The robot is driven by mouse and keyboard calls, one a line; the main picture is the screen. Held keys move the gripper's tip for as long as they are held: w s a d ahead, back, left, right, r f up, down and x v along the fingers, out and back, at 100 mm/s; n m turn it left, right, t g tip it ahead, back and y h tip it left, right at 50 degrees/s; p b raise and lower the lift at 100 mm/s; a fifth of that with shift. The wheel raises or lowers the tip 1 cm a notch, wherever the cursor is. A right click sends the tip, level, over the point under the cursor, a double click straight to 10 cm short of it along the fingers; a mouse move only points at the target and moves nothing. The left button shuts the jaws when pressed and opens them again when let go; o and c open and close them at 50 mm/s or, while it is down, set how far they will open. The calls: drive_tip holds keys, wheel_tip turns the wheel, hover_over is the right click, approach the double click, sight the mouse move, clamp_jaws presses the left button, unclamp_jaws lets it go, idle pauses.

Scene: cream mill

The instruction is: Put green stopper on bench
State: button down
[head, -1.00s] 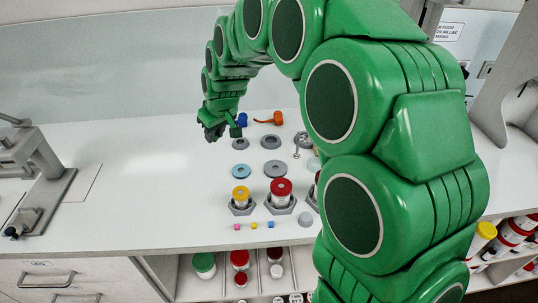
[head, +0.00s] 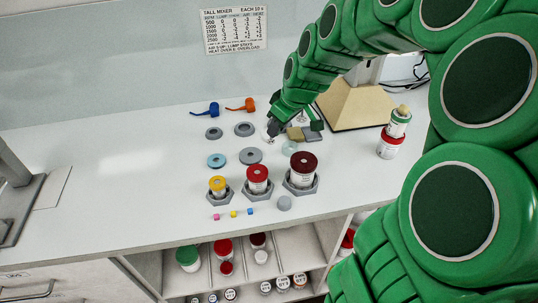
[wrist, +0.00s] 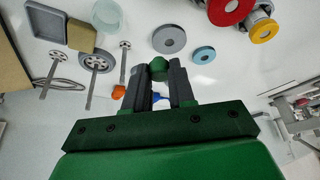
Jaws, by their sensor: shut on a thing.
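My gripper (wrist: 164,78) is shut on a small green stopper (wrist: 158,69), which shows between the two dark fingertips in the wrist view. In the head view my gripper (head: 274,127) is over the back of the white bench (head: 130,165), right of two grey rings. My arm hides part of the gripper there, and I cannot clearly make out the stopper in that view. I cannot tell the exact gap between the stopper and the bench top.
Grey rings (head: 245,129), a blue ring (head: 216,160) and blue and orange scoops (head: 242,105) lie left of my gripper. Jars in hexagonal holders (head: 258,180) stand nearer the front. A tan-based stand (head: 352,105) and stacked jars (head: 392,140) are right. The bench's left middle is clear.

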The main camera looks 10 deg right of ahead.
drive_tip(key=s+d, duration=0.4)
drive_tip(key=d, duration=0.1)
drive_tip(key=s+d, duration=0.2)
drive_tip(key=shift+d, duration=0.2)
drive_tip(key=s+d+n, duration=0.1)
drive_tip(key=s+d, duration=0.4)
drive_tip(key=s, duration=0.3)
hover_over(322, 159)
drive_tip(key=s+d, duration=0.1)
drive_tip(key=f, duration=0.9)
drive_tip(key=shift+s, duration=0.2)
drive_tip(key=shift+w+f, duration=0.2)
drive_tip(key=shift+f, duration=0.1)
drive_tip(key=shift+w+d+f, duration=0.1)
drive_tip(key=shift+f, duration=1.5)
drive_tip(key=shift+f, duration=0.1)
drive_tip(key=c, duration=0.9)
unclamp_jaws()
drive_tip(key=shift+c, duration=0.2)
